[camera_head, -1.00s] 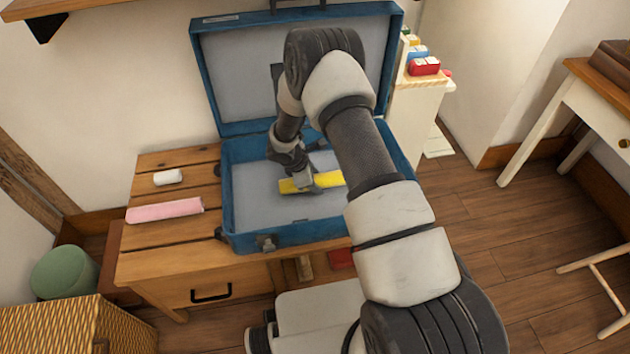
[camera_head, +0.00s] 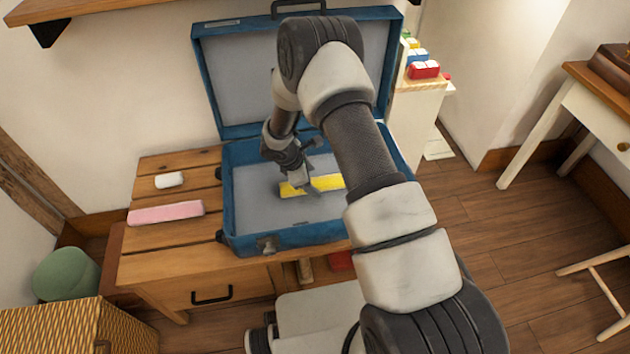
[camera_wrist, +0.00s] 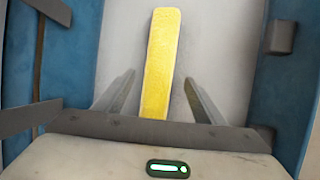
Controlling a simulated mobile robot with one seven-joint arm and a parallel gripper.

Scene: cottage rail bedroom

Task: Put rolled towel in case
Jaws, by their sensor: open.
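A yellow rolled towel (camera_head: 327,183) lies on the grey floor of the open blue case (camera_head: 290,240). It also shows in the wrist view (camera_wrist: 161,50), pointing away from the gripper. My gripper (camera_head: 306,172) is open just above the towel inside the case. In the wrist view its fingers (camera_wrist: 160,82) stand apart on either side of the towel's near part, with gaps on both sides. The gripper hides part of the towel in the head view. A pink roll-shaped object (camera_head: 166,212) lies on the wooden table, left of the case.
The case's lid (camera_head: 235,75) stands open behind the arm. A white object (camera_head: 169,180) lies on the wooden table (camera_head: 190,250). A pale shelf (camera_head: 418,105) with small coloured items (camera_head: 423,69) stands right of the case. A green stool (camera_head: 65,273) is at left.

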